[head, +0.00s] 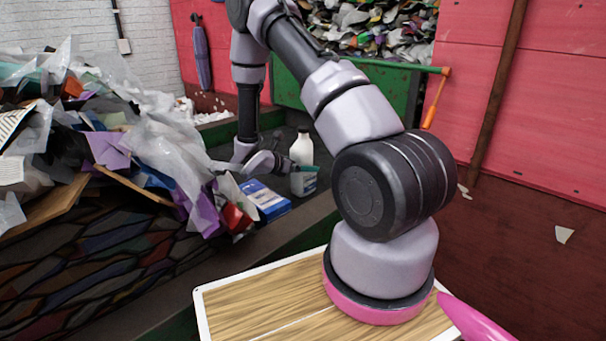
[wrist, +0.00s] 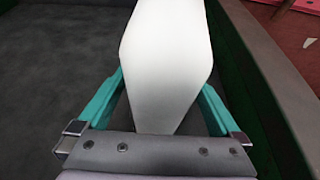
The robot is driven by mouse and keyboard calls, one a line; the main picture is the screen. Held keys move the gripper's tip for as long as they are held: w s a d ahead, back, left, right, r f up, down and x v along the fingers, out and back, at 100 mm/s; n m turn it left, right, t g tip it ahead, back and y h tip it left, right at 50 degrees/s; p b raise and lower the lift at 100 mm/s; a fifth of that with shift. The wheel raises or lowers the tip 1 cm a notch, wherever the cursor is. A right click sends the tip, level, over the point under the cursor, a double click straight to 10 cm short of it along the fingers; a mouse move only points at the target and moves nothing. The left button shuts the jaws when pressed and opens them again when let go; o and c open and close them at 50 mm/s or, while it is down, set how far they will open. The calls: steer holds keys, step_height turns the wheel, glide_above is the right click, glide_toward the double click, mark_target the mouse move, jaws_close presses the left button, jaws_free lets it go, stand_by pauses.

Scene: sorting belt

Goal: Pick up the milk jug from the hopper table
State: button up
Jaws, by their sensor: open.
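The white milk jug (head: 302,149) stands upright in the dark hopper, with a dark cap, in the head view. In the wrist view the jug (wrist: 165,75) fills the middle of the picture as a plain white body. My gripper (wrist: 162,88) is open, with one teal finger on each side of the jug. The fingers lie close along its sides; whether they touch it I cannot tell. In the head view my gripper (head: 303,168) reaches in from the left, and a teal finger crosses in front of the jug's middle.
A blue and white box (head: 265,200) lies just left of the jug. A large heap of mixed waste (head: 110,140) rises on the left. The hopper's dark floor (wrist: 55,60) is clear left of the jug; a green wall (wrist: 262,90) runs close on its right.

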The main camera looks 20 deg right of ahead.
steer(key=shift+d, duration=0.15)
steer(key=c, duration=1.2)
steer(key=shift+o, duration=0.2)
steer(key=shift+r, duration=0.1)
